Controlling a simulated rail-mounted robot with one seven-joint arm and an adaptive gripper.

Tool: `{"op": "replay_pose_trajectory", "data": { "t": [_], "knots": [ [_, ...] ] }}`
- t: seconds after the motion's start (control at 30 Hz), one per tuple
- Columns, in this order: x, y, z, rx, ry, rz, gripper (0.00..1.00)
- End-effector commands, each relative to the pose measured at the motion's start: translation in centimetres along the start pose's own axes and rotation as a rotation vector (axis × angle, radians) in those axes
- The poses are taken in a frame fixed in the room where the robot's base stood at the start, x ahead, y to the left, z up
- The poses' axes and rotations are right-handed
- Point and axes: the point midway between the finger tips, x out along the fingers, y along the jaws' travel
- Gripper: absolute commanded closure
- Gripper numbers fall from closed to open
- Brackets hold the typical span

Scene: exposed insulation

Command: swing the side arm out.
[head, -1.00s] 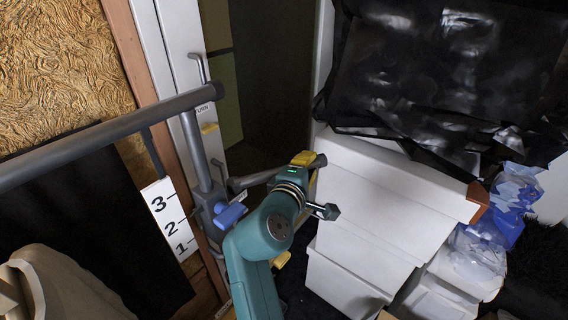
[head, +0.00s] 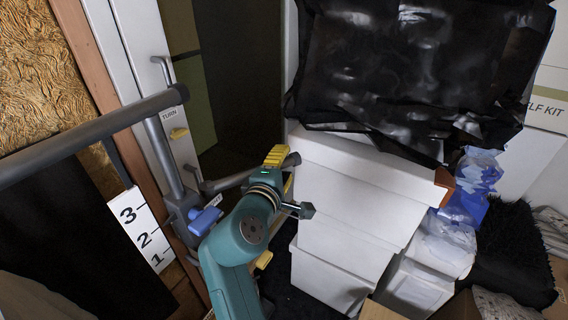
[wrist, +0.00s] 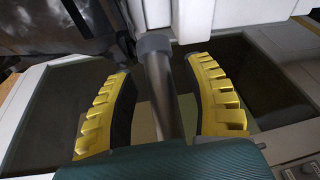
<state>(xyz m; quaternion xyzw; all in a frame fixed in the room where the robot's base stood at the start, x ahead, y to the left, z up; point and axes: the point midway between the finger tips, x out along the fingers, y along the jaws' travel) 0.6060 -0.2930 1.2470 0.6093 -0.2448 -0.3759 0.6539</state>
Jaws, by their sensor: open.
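The side arm (head: 225,183) is a grey bar with a dark end cap. It runs right from a clamp on an upright grey post (head: 165,155). My gripper (head: 277,158) is at its free end. In the wrist view the side arm (wrist: 165,95) lies between the two yellow fingers of my gripper (wrist: 160,72). The fingers are open, with a visible gap on each side of the bar. A blue lever (head: 205,221) sits at the clamp, left of my gripper. My wrist hides the lower part of the bar in the wrist view.
A thick grey rail (head: 90,137) crosses the upper left, above a white 1-2-3 scale (head: 142,232). White boxes (head: 345,195) stand close to the right of my gripper, under black plastic sheeting (head: 410,65). A dark opening (head: 240,80) lies behind the side arm.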

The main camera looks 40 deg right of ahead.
Motion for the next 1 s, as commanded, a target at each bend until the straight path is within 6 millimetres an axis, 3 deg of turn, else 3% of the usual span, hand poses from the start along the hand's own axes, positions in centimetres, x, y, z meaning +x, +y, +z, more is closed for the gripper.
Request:
{"op": "replay_pose_trajectory", "data": {
  "t": [0.4, 0.5, 0.87, 1.0],
  "knots": [
    [-9.2, -0.1, -0.1, 0.0, 0.003, 0.0, 0.47],
    [-10.7, -0.1, -0.1, 0.0, 0.002, -0.001, 0.47],
    [-11.7, 0.0, 0.0, -0.001, -0.001, -0.001, 0.46],
    [-11.3, 1.6, -1.1, 0.078, 0.05, -0.043, 0.73]
  ]
}}
